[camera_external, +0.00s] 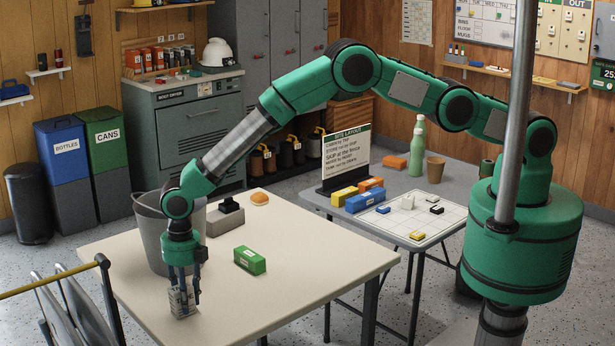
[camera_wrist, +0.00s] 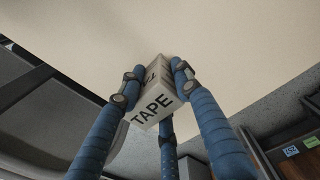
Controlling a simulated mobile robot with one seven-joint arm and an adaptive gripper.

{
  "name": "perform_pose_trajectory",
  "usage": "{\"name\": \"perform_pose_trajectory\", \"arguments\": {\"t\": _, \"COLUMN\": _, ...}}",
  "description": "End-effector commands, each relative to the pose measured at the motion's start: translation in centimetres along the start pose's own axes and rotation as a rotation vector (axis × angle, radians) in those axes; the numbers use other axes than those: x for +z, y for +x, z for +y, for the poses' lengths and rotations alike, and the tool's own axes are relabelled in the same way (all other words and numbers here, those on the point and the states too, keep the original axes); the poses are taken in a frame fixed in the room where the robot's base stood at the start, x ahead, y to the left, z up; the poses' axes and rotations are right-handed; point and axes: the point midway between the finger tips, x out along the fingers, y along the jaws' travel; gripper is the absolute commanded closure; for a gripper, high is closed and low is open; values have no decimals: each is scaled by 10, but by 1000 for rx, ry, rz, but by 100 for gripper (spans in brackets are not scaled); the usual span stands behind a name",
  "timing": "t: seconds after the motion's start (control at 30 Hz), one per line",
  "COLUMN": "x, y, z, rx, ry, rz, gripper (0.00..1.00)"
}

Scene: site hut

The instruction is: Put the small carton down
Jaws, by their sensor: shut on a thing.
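My gripper (camera_external: 184,284) points down over the near left part of the cream table (camera_external: 320,252). Its blue fingers are shut on a small pale carton (camera_external: 179,303). In the wrist view, the carton (camera_wrist: 156,103) shows the word TAPE on one face, with fingers of my gripper (camera_wrist: 157,78) on both sides and a third finger behind. The carton's lower end is at or just above the tabletop; I cannot tell whether it touches. The table's edge runs close by in the wrist view.
A grey bin (camera_external: 150,240) stands just behind my gripper. A green box (camera_external: 250,260) lies to its right. A grey block with a black top (camera_external: 226,217) and an orange bun-like thing (camera_external: 260,199) are farther back. The table's right side is clear.

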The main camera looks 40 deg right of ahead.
Motion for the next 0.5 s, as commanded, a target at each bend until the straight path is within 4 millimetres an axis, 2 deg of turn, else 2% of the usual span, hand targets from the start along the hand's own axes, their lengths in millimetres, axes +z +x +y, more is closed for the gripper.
{"name": "perform_pose_trajectory", "arguments": {"t": 0.17, "x": 0, "y": 3, "z": 0, "rx": 0, "ry": 0, "rz": 0, "gripper": 89}}
{"name": "perform_pose_trajectory", "arguments": {"t": 0.2, "x": 0, "y": 3, "z": 0, "rx": 0, "ry": 0, "rz": 0, "gripper": 61}}
{"name": "perform_pose_trajectory", "arguments": {"t": 0.27, "x": 0, "y": 3, "z": 0, "rx": 0, "ry": 0, "rz": 0, "gripper": 49}}
{"name": "perform_pose_trajectory", "arguments": {"t": 0.5, "x": 0, "y": 2, "z": 0, "rx": 0, "ry": 0, "rz": 0, "gripper": 48}}
